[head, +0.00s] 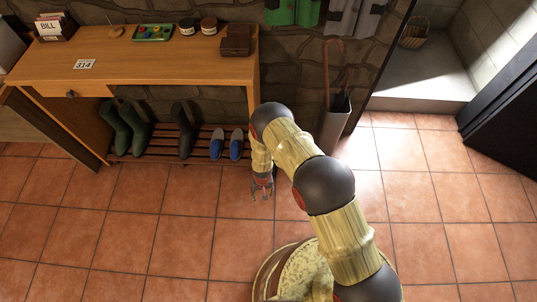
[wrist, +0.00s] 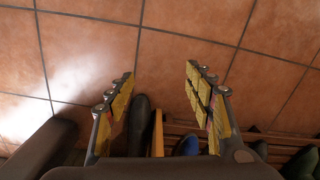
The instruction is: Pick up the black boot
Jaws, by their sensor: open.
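A tall black boot (head: 185,132) stands on the slatted shoe rack under the desk, between green boots and blue slippers. In the wrist view a dark, rounded, upright shape (wrist: 140,117) shows between my fingers, beside the desk's leg. It looks like a black boot, but my arm covers that spot in the head view. My gripper (head: 263,188) is open and empty, low over the floor in front of the rack's right end. Its two padded fingers (wrist: 163,83) are spread apart in the wrist view, with floor tiles between the tips.
Blue slippers (head: 226,145) and green boots (head: 130,126) share the rack (head: 165,154). The wooden desk (head: 150,62) overhangs it, with its leg (wrist: 157,135) near my fingers. An umbrella stand (head: 333,127) is to the right. The tiled floor in front is clear.

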